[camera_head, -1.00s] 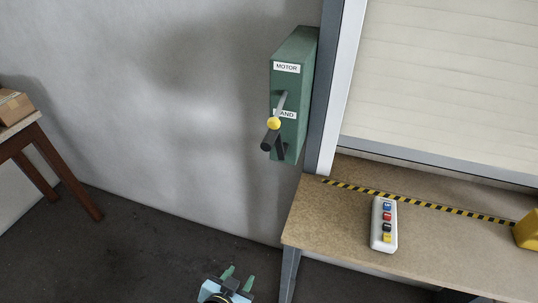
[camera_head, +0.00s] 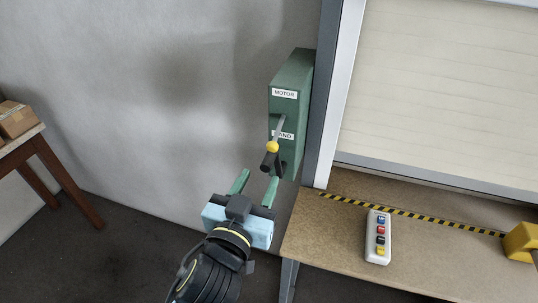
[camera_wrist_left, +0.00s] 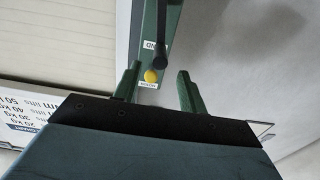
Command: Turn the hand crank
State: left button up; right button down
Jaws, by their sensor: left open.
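The hand crank (camera_head: 268,158) is on the front of a green box (camera_head: 290,85) mounted on the wall beside the shutter frame. The crank has a dark handle and a yellow knob (camera_head: 272,146). Labels read MOTOR and, partly covered by the crank, AND. My left gripper (camera_head: 257,182) is open and empty, just below and left of the crank, with its green fingers pointing up toward it. In the left wrist view the yellow knob (camera_wrist_left: 151,76) and the dark handle (camera_wrist_left: 161,48) show between and beyond the open fingers (camera_wrist_left: 157,82). My right gripper is not in view.
A wooden bench (camera_head: 330,245) stands to the right below the shutter (camera_head: 440,90). It holds a white button box (camera_head: 378,237), a striped tape line and a yellow object (camera_head: 521,242). A side table (camera_head: 28,143) with a cardboard box (camera_head: 16,119) is at far left.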

aim_at(269, 156)
pick_arm(q)
jog(key=p+x, duration=0.1)
jog(key=x, duration=0.6)
jog(key=shift+w, duration=0.15)
jog(key=shift+c, duration=0.2)
jog(key=shift+f, duration=0.1)
grip_shut()
